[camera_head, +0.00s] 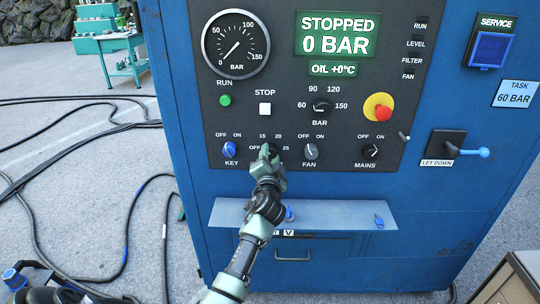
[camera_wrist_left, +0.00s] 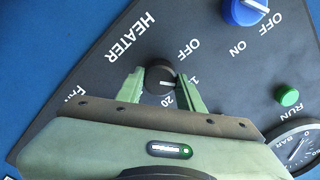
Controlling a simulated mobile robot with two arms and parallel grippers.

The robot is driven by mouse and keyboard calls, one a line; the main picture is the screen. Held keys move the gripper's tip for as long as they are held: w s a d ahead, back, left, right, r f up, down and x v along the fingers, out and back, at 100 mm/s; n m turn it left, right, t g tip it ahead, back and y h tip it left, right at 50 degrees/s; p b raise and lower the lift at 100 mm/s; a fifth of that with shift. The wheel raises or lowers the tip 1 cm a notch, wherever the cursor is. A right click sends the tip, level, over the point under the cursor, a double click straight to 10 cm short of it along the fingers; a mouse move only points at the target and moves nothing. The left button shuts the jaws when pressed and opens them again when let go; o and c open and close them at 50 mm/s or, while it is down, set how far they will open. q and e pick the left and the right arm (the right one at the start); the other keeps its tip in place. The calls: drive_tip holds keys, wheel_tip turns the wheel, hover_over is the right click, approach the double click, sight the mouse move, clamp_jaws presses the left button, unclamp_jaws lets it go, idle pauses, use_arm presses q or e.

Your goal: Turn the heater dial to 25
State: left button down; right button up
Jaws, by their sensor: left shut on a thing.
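The heater dial (camera_wrist_left: 158,79) is a small round black knob on the dark panel. In the left wrist view it sits between the green fingers of my left gripper (camera_wrist_left: 160,74), which is shut on it. Its white pointer line appears to point toward the label starting with 1, with 20 below it. In the head view my left gripper (camera_head: 267,152) covers most of the dial. My right gripper is not in view.
The blue key switch (camera_head: 229,149) is left of the dial, and the black fan knob (camera_head: 311,151) is close on its right. A grey ledge (camera_head: 340,214) juts out below the panel. The display (camera_head: 337,35) reads STOPPED, 0 BAR, OIL +0°C.

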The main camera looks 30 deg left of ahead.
use_arm(q)
drive_tip(key=shift+m, duration=0.6)
drive_tip(key=shift+f+m, duration=0.1)
drive_tip(key=shift+m, duration=0.2)
drive_tip(key=c, duration=0.9)
unclamp_jaws()
drive_tip(key=v, duration=0.8)
drive_tip(key=shift+b, duration=0.3)
